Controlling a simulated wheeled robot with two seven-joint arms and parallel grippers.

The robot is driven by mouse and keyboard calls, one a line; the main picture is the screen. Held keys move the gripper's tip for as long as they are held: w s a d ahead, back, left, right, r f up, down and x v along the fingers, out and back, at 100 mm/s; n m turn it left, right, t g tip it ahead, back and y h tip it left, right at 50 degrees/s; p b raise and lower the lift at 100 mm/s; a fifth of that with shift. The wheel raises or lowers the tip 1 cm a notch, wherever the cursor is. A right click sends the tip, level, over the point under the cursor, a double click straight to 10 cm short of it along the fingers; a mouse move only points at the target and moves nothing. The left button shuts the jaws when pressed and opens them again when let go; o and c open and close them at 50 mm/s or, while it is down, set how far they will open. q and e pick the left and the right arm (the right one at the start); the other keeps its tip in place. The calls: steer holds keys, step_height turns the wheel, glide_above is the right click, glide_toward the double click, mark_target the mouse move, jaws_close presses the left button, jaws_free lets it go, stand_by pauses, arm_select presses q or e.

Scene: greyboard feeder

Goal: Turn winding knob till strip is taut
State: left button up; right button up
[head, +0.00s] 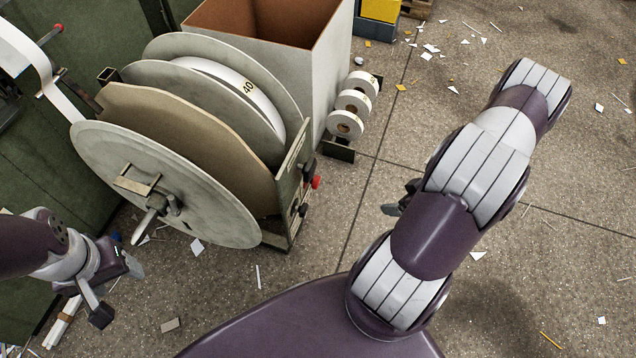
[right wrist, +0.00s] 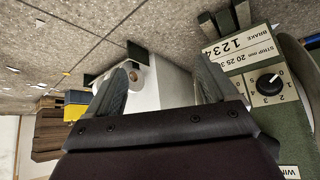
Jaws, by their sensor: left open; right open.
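A reel feeder with large grey discs (head: 165,185) stands at the left in the head view. A white strip (head: 66,98) runs at its upper left; I cannot tell how tight it is. Its side panel (head: 293,185) carries dark knobs and a red knob (head: 316,182). In the right wrist view a black dial knob (right wrist: 268,85) sits on the panel, above a cut-off label "WIN" (right wrist: 290,172). My right gripper (right wrist: 160,88) is open and empty, left of the panel there. My left gripper (head: 118,290) is open and empty, below the front disc.
A grey box (head: 333,70) with a brown inside stands behind the feeder. Small white rolls (head: 346,124) stand on a rack beside it. Paper scraps litter the floor. The floor between the feeder and my right arm is mostly clear.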

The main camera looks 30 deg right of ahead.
steer(key=w+a+n+t+y, duration=0.1)
steer(key=a+n+t+y, duration=0.2)
steer(key=a+t, duration=0.1)
steer(key=n+t+y, duration=0.3)
steer(key=n+y, duration=0.3)
steer(key=y, duration=0.1)
glide_toward(313, 171)
steer(key=b+x, duration=0.1)
steer(key=x, duration=0.2)
steer(key=b+x, duration=0.4)
steer(key=x, duration=0.1)
steer(key=shift+w+a+f, duration=0.1)
steer(key=shift+w+f, duration=0.2)
steer(key=shift+w+a+r, duration=0.1)
steer(key=shift+w+a, duration=0.05)
steer(key=shift+w, duration=0.05)
arm_select(q)
step_height(313, 171, down, 6)
steer(key=shift+f, duration=0.15)
arm_select(e)
steer(key=c, duration=1.1)
